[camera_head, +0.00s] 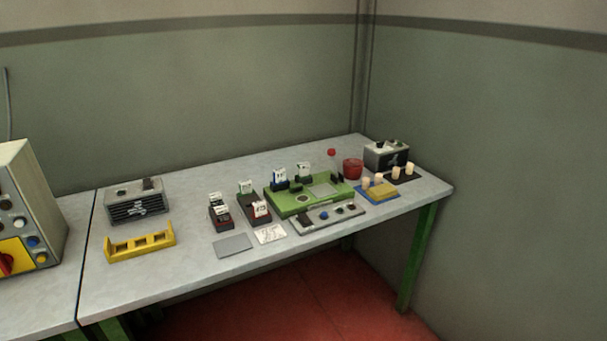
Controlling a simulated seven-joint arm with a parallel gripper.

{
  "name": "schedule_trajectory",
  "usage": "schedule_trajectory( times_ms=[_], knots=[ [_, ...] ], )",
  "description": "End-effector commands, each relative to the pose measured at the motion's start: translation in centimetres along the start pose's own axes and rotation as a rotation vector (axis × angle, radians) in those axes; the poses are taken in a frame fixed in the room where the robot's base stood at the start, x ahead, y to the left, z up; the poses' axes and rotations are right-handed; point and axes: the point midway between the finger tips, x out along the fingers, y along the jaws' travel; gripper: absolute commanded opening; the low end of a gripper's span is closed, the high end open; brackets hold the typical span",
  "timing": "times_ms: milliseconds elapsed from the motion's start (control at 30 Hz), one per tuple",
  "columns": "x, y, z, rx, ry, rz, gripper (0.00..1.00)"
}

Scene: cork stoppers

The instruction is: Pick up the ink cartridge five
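Several small cartridge-like pieces with white labels stand on the grey table. Some are in a dark holder with red parts (221,221) left of centre, under white labels (215,200). A second dark holder (248,208) beside it has a green-marked label (245,187) at its back and a white label (260,209) at its front. A blue piece with a white label (280,181) and a dark one with a white label (304,170) stand at the back of the green device (290,207). The labels are too small to read, so I cannot tell which is cartridge five. My gripper is not in view.
A yellow rack (140,246) and a grey box (137,205) stand at left. The table front between rack and grey pad (233,245) is clear.

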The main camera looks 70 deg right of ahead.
Motion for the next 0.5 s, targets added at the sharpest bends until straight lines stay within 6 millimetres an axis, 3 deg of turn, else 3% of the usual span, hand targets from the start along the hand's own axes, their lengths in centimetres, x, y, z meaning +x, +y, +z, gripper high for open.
schedule_trajectory(
  times_ms=[67, 500],
  knots=[
    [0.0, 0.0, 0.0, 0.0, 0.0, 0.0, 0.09],
    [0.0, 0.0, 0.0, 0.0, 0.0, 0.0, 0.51]
  ],
)
